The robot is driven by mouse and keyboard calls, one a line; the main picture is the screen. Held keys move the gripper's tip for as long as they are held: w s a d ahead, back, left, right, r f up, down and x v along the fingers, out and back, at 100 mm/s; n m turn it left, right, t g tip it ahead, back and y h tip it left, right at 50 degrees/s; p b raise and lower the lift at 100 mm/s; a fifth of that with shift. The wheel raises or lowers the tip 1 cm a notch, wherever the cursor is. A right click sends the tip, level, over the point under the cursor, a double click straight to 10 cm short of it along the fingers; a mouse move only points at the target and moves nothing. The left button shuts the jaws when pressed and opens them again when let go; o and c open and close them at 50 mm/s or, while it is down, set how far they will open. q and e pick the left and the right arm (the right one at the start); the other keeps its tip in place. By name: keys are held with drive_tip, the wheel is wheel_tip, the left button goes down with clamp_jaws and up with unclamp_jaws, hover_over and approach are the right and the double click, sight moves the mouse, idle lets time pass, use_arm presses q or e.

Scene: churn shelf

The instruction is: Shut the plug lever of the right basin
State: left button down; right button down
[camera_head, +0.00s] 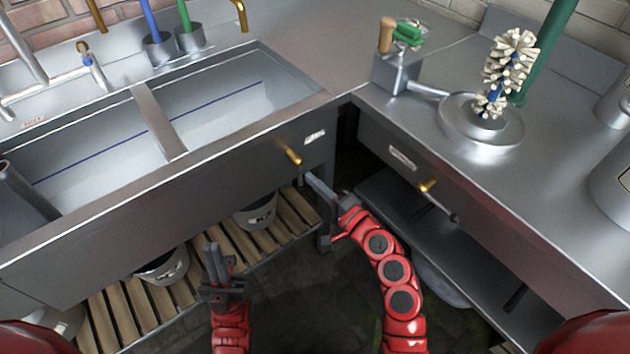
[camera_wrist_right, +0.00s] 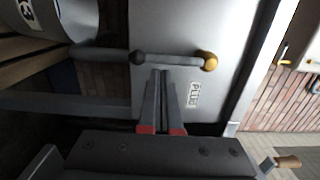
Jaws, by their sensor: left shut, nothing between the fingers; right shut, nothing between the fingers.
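The right basin (camera_head: 235,95) is the sink's right compartment. On the sink front below it, the plug lever has a brass end (camera_head: 290,155), next to a white label (camera_head: 315,135). In the right wrist view the lever (camera_wrist_right: 172,60) is a grey rod from its brass end to a dark ball, beside a PLUG label (camera_wrist_right: 194,95). It points down the front. My right gripper (camera_head: 308,177) is shut and empty, its tips (camera_wrist_right: 165,72) at the rod's middle; I cannot tell whether they touch. My left gripper (camera_head: 211,246) is shut and empty, below the sink front.
A second lever (camera_head: 428,187) with a dark ball end is on the right counter's front. Buckets (camera_head: 258,215) stand on the slatted shelf (camera_head: 290,212) under the sink. A round plate with a brush (camera_head: 510,65) is on the right counter. The floor between the counters is clear.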

drive_tip(key=shift+s+a+m+p, duration=0.25)
drive_tip(key=shift+m+p, duration=0.25)
drive_tip(key=shift+m, duration=0.2)
drive_tip(key=shift+s+a+m+p, duration=0.25)
drive_tip(key=shift+a+m+p, duration=0.1)
drive_tip(key=shift+m+p, duration=0.3)
drive_tip(key=shift+s+a+m+p, duration=0.2)
drive_tip(key=shift+a+m+p, duration=0.1)
drive_tip(key=shift+m+p, duration=0.35)
drive_tip(key=s+a+r+m+t+p, duration=0.1)
drive_tip(key=s+a+r+m+p, duration=0.2)
drive_tip(key=m+p, duration=0.7)
drive_tip(key=shift+s+a+r+m, duration=0.2)
drive_tip(key=shift+a+r+m, duration=0.55)
drive_tip(key=shift+m, duration=1.65)
drive_tip(key=shift+a+f+p, duration=0.15)
drive_tip(key=shift+p, duration=0.15)
